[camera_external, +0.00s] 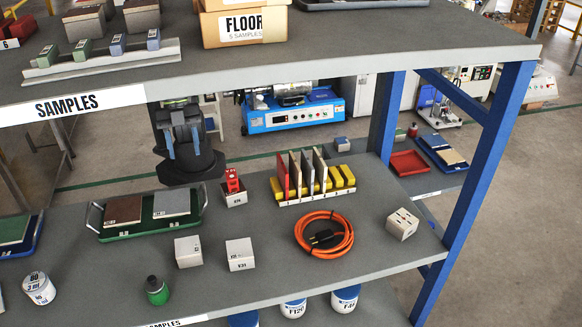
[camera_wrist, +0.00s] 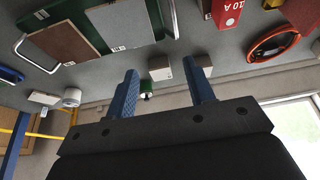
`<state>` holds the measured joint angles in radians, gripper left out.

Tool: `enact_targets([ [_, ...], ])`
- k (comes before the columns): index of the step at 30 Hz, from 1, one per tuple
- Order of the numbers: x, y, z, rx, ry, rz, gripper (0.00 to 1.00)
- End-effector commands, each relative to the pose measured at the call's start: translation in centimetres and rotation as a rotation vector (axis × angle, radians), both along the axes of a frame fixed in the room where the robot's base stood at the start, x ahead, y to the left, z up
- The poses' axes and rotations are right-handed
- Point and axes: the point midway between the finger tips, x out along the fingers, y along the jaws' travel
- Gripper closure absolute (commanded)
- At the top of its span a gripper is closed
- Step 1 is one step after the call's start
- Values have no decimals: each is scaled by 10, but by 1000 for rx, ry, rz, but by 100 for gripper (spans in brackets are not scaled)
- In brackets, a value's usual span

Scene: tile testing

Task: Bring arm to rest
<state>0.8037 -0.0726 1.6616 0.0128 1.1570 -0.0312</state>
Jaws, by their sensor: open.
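My gripper (camera_external: 181,138) hangs between the upper and lower shelves, left of centre in the external view, above the back of the green tray. In the wrist view its two blue fingers (camera_wrist: 162,82) stand wide apart, with nothing held between them. The green tray (camera_external: 98,232) holds a brown tile (camera_external: 123,210) and a grey tile (camera_external: 172,203). In the wrist view the brown tile (camera_wrist: 62,40) and the grey tile (camera_wrist: 119,23) show at upper left. The upper shelf hides part of my arm in the external view.
The upper shelf (camera_external: 300,62) runs overhead. A yellow rack (camera_external: 343,177) of upright tiles, an orange cable coil (camera_external: 300,236), white blocks (camera_external: 240,254), a grey box with a red item (camera_external: 235,195) and a green bottle (camera_external: 157,291) stand on the lower shelf. A blue post (camera_external: 478,190) stands at right.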

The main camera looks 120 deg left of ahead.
Motion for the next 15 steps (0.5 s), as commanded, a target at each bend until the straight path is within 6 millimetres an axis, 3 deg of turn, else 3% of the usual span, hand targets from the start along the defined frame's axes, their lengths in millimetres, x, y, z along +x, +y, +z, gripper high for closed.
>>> enact_targets([
  [15,62,-40,-36,3,4,79,51],
])
